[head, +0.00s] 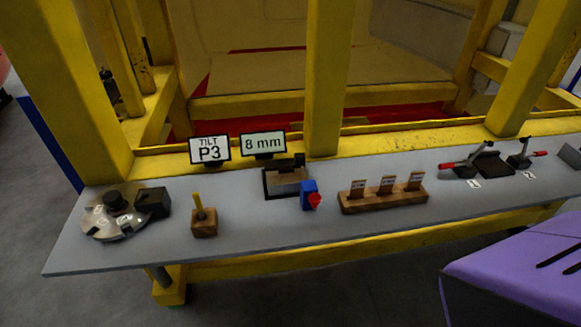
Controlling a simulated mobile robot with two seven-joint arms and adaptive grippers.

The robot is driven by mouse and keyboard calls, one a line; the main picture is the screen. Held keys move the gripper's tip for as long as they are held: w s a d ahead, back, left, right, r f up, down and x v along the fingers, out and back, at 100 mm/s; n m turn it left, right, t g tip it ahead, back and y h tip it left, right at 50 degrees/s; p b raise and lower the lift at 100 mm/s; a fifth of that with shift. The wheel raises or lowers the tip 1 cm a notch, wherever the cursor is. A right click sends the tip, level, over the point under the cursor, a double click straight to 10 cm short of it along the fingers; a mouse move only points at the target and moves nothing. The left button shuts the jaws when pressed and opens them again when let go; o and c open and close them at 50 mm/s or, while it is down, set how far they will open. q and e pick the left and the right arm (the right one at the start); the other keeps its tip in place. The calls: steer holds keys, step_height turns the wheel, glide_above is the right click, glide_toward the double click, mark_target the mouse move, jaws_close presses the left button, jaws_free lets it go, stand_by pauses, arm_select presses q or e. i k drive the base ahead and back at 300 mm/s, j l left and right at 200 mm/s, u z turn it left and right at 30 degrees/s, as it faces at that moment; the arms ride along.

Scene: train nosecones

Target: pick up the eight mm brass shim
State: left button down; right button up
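A wooden rack (384,200) stands on the grey bench right of centre. Three small upright tan pieces with pale labels stand in it: a left one (358,188), a middle one (387,185) and a right one (415,181). They look like the shims, but their labels are too small to read, so I cannot tell which is eight mm. A sign (263,144) reading "8 mm" stands behind a dark fixture (287,181) left of the rack. Neither of my grippers is in view.
On the grey bench (260,228) are a round metal plate (114,215), a yellow-handled wooden block (203,221), a blue-and-red part (309,196) and red-handled clamps (470,160). A purple body (520,270) fills the lower right.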

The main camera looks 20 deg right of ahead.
mark_target(415, 180)
steer(key=z, duration=1.55)
